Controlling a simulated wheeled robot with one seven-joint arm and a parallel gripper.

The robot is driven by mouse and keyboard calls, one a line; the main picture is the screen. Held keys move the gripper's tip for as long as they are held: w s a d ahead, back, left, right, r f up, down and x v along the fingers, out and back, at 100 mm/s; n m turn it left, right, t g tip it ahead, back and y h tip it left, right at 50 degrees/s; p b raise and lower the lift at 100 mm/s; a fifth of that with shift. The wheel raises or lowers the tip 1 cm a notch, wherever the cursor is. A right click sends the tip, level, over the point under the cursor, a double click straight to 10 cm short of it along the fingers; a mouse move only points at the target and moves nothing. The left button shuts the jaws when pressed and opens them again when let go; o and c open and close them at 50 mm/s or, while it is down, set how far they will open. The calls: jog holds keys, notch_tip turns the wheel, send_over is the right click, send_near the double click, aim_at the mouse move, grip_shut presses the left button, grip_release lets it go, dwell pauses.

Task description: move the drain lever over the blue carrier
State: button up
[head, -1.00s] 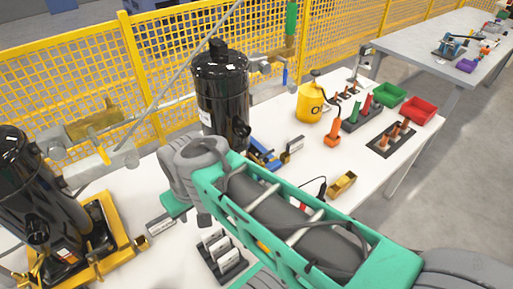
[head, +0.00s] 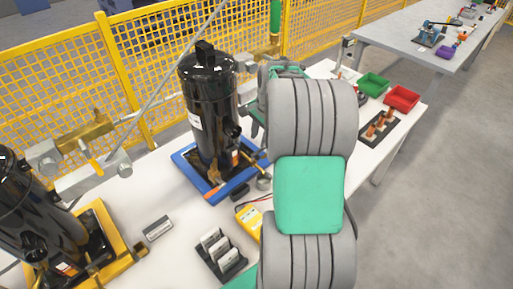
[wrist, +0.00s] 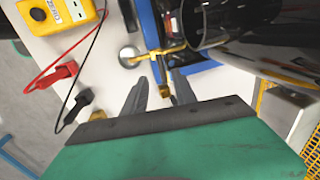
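The blue carrier (head: 229,193) stands on the white table under a black compressor (head: 210,105). Its blue edge also shows in the wrist view (wrist: 149,25). A brass-yellow fitting (wrist: 164,50), which looks like the drain lever, crosses the carrier's edge. A brass end (wrist: 165,89) points down the picture toward my gripper (wrist: 161,82). My gripper's two dark fingers are spread on either side of that end; I cannot tell whether they touch it.
A round metal piece (wrist: 130,53) lies beside the fitting. A yellow meter (head: 249,221) with red and black leads is close by. A black rack (head: 221,255) and a yellow carrier (head: 113,223) with another compressor stand left. Green (head: 373,84) and red (head: 402,98) bins stand right.

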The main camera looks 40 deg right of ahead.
aim_at(256, 153)
jog(key=f, duration=0.2)
jog(key=w+f, duration=0.1)
jog(key=f, duration=0.4)
jog(key=shift+w+a+f+p, duration=0.15)
jog(key=shift+w+f+p, duration=0.1)
jog(key=shift+p, duration=0.1)
grip_shut()
